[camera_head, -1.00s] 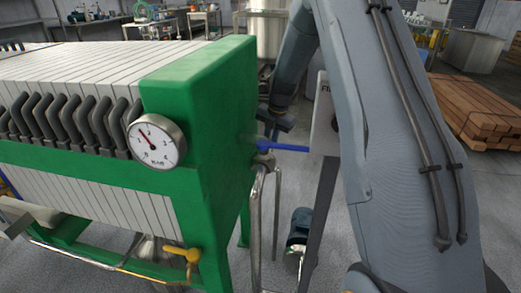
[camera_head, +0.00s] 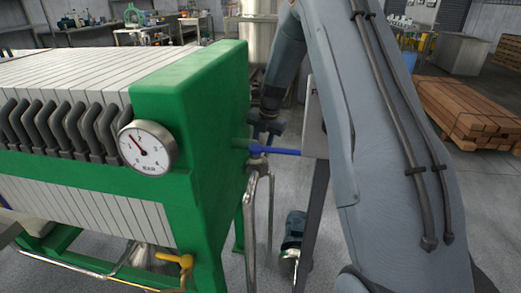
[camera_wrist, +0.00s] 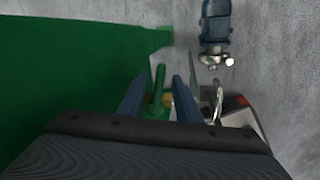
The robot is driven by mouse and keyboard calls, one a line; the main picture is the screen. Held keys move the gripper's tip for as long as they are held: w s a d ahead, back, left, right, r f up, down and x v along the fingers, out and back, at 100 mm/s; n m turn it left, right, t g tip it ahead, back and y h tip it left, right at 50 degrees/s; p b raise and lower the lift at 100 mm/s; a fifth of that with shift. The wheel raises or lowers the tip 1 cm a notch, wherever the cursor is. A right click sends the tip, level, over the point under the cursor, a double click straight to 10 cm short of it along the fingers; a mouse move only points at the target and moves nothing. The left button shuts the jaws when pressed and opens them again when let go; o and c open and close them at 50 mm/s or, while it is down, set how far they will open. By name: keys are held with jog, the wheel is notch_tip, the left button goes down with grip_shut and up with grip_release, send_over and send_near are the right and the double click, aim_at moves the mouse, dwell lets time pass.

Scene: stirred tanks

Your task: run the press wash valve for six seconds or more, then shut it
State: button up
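The green filter press (camera_head: 205,130) fills the left of the head view. My gripper (camera_head: 264,130) is just above this valve, partly hidden by my arm. In the wrist view, my gripper's fingers (camera_wrist: 158,98) are apart, with a green post (camera_wrist: 158,90) and a bit of yellow between them. I cannot tell whether they touch it. No water flow is visible.
A round gauge (camera_head: 147,148) and a yellow-handled valve (camera_head: 178,262) are on the press's near side. A blue pump (camera_head: 294,232) stands on the floor; it also shows in the wrist view (camera_wrist: 215,25). A lumber stack (camera_head: 470,110) is at the right.

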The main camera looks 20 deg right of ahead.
jog(key=shift+r, duration=0.1)
notch_tip(320, 180, up, 8)
jog(key=s+d, duration=0.1)
jog(key=shift+f, duration=0.25)
jog(key=shift+c, duration=0.3)
